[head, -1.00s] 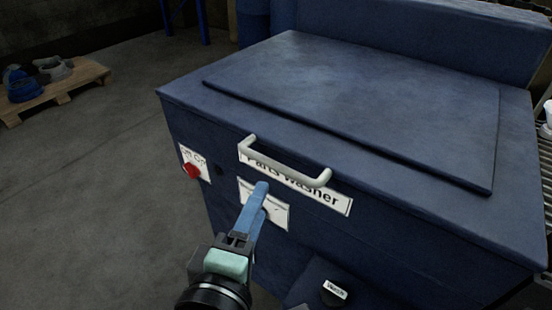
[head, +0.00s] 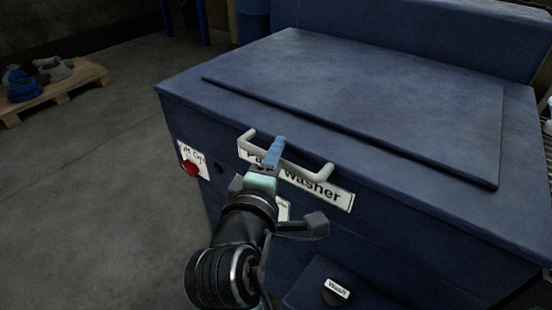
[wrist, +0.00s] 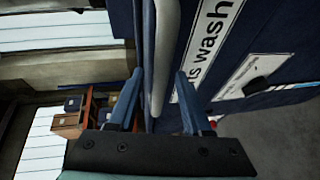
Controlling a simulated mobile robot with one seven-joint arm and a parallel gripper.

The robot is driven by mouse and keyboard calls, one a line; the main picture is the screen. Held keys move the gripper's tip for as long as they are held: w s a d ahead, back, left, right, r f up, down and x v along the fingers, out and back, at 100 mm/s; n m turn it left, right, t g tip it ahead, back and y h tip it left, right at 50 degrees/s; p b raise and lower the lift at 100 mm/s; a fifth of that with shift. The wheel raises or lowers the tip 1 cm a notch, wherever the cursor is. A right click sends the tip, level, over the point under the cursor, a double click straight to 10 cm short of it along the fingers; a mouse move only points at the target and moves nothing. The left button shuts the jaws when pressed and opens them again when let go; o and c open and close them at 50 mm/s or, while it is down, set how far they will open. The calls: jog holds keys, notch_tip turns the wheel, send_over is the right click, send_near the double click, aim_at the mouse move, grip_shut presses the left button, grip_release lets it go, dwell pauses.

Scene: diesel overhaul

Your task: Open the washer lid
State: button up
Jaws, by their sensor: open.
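The blue parts washer has its lid (head: 370,95) down flat on top. A pale bar handle (head: 310,174) runs along the washer's upper front edge. My gripper (head: 276,146) is at the left half of this handle, its blue fingers overlapping the bar. In the wrist view my open gripper (wrist: 159,78) has one finger on each side of the handle (wrist: 163,50), with gaps showing. The head view hides the far finger and part of the "Parts washer" label (head: 325,191).
A red on/off knob (head: 189,168) is on the washer's front left, and a "Wash" knob (head: 336,291) is low in front. A pallet with parts (head: 60,92) lies on the floor at far left. Open floor (head: 110,190) lies left of the washer.

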grip_shut()
dwell(1.4)
